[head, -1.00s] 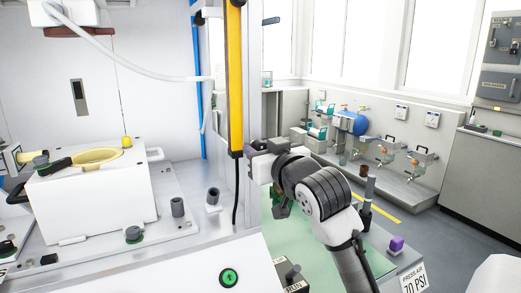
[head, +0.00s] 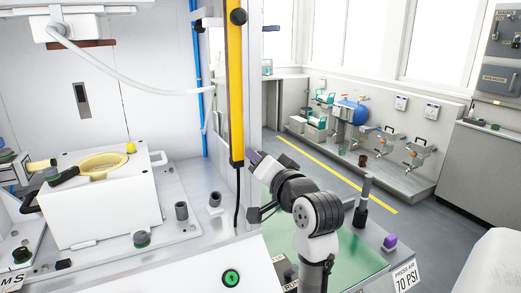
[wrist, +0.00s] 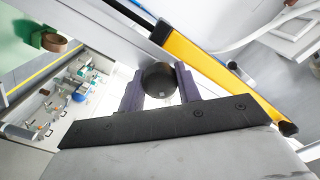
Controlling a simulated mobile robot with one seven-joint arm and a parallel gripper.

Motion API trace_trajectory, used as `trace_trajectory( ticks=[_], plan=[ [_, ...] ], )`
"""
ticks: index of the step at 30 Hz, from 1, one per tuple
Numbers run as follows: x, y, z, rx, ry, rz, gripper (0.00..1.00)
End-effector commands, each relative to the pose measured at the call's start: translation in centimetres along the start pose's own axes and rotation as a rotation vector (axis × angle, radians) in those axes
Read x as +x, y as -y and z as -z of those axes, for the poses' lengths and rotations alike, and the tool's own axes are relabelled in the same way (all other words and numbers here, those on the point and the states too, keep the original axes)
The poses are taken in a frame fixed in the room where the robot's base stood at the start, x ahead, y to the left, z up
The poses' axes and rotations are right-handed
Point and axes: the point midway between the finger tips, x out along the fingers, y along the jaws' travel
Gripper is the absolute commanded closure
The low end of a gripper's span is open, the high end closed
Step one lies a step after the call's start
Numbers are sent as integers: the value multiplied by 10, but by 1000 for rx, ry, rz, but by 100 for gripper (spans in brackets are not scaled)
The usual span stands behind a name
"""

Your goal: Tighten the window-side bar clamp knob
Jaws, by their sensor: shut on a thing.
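In the wrist view, the purple fingers of my gripper (wrist: 158,79) stand on both sides of a dark round knob (wrist: 159,81) and are shut on it. The knob sits beside a grey-white frame beam, close to the yellow bar (wrist: 222,70). In the head view, my gripper (head: 256,160) is at the right side of the upright post, near the lower end of the yellow bar (head: 236,90). The held knob cannot be made out there. Another black knob (head: 238,17) is on the upper part of the yellow bar.
A white box with a yellow-rimmed opening (head: 150,195) stands on the plate at left. Open floor lies behind, toward the windows.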

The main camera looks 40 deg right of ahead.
Motion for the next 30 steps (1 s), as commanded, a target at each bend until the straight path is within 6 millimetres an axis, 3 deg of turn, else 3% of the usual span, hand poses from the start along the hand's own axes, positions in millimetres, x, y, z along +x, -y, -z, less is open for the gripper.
trace_trajectory(
  ticks=[18, 30],
  plan=[
    [0, 2, 2, 565, 4, -5, 89],
    [-1, -1, 0, 770, 1, -7, 89]
  ],
)
